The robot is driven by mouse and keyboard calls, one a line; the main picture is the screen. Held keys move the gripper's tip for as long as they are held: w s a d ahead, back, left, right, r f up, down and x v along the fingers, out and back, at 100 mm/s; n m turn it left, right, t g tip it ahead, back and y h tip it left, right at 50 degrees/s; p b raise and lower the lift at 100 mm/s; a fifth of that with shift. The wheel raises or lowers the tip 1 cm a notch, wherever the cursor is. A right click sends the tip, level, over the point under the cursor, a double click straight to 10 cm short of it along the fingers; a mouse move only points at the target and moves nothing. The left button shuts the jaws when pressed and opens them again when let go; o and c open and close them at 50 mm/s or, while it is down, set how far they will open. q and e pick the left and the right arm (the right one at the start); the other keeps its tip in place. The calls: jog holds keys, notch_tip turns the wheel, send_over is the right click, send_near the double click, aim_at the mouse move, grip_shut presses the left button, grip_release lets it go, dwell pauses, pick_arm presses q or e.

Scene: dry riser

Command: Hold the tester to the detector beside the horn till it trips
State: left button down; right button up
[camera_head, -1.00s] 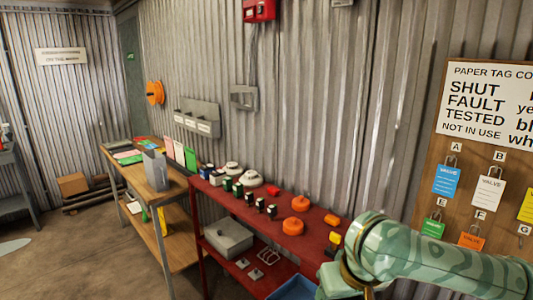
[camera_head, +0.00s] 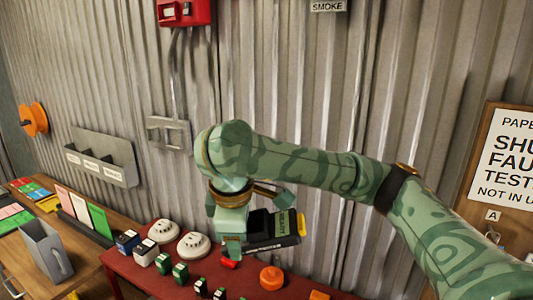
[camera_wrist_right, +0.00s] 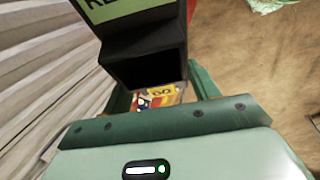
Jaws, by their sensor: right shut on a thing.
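A black tester with a green label (camera_head: 285,224) is held in my right gripper (camera_head: 252,228), in front of the wall and above the red bench. In the right wrist view the dark, hollow tester body (camera_wrist_right: 145,62) sits between the green fingers of my right gripper (camera_wrist_right: 160,92), which is shut on it. The label ends at the picture's top edge. Two white round detectors (camera_head: 194,244) lie on the red bench, left of the gripper. A red wall unit (camera_head: 184,11) is cut by the top edge; I cannot tell whether it is the horn. My left gripper is not in view.
The red bench (camera_head: 120,268) also holds several small green and black blocks and an orange disc (camera_head: 271,278). A grey wall holder (camera_head: 105,158), a conduit box (camera_head: 168,133) and a SMOKE sign (camera_head: 328,6) are on the corrugated wall. A tag board (camera_head: 480,205) stands right.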

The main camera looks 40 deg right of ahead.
jog(key=r+n+t+p, duration=0.1)
jog(key=r+n, duration=0.1)
jog(key=r, duration=0.2)
jog(key=d+r+n+t+h+p, duration=0.1)
jog(key=r+n+p, duration=0.1)
jog(key=r+n, duration=0.1)
jog(key=r+n+t+p, duration=0.1)
jog(key=r+n, duration=0.1)
jog(key=r, duration=0.3)
jog(key=shift+s+d+r+n+p, duration=0.2)
jog(key=shift+s+d+n+p, duration=0.1)
jog(key=shift+s+p, duration=0.1)
notch_tip(320, 180, up, 8)
jog(key=d+f+n+t+y+p, duration=0.1)
jog(key=n+t+p, duration=0.3)
jog(key=n, duration=0.1)
notch_tip(320, 180, up, 17)
jog(key=n+t+y+p, duration=0.4)
jog(key=n+y+p, duration=0.2)
jog(key=n+p, duration=0.2)
send_over(254, 226)
jog(key=s+d, duration=0.2)
jog(key=s, duration=0.1)
jog(key=w+d+b, duration=0.2)
jog(key=d+b, duration=0.3)
jog(key=shift+w+d+r+y, duration=0.15)
jog(key=shift+w+r+y, duration=0.15)
jog(key=shift+w+r, duration=0.1)
